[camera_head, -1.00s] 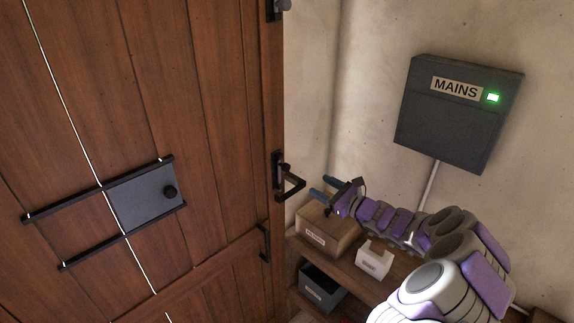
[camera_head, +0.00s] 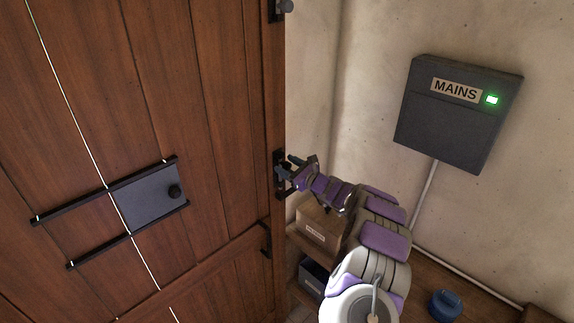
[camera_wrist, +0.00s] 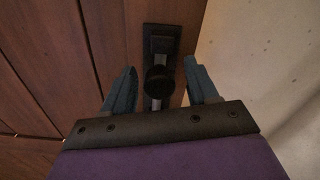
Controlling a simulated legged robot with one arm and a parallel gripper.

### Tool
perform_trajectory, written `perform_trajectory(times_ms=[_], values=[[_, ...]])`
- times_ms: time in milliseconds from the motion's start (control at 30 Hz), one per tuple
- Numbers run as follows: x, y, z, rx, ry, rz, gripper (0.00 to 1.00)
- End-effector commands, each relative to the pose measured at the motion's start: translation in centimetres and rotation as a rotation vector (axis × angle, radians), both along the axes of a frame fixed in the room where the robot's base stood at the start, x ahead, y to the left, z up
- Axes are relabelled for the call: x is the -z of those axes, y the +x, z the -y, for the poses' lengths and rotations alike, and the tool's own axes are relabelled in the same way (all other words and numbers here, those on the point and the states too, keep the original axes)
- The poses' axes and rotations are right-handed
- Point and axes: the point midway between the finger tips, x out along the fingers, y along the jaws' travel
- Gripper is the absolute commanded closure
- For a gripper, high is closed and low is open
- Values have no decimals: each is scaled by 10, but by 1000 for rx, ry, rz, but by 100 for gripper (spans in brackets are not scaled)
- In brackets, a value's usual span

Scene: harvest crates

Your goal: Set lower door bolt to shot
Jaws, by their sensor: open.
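A black fitting (camera_head: 279,158) sits on the door's right edge in the head view. In the wrist view the fitting (camera_wrist: 161,33) shows a dark plate, a grey rod and a round black knob. I cannot tell for sure whether this is the lower bolt, or whether it is shot. My gripper (camera_head: 288,172) is at this fitting in the head view, partly covering it. In the wrist view my gripper (camera_wrist: 160,67) is open, with one teal finger on each side of the knob and a visible gap to each. Another black fitting (camera_head: 274,10) is higher on the door edge.
The wooden door (camera_head: 215,120) fills the left, with a dark sliding panel (camera_head: 150,199) in rails and a black pull (camera_head: 266,240). A MAINS box (camera_head: 455,118) with a green light hangs on the right wall. Below are a shelf, boxes (camera_head: 315,226) and a blue object (camera_head: 445,305).

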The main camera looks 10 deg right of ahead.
Motion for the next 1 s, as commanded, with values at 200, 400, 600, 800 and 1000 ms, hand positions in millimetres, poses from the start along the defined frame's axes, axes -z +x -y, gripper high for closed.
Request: perform_trajectory(times_ms=[200,400,600,800,1000], values=[[1,3,-3,0,1,-1,42],[0,2,-2,0,1,-1,48],[1,3,-2,0,1,-1,67],[0,2,-2,1,1,0,86],[0,3,-2,1,1,0,100]])
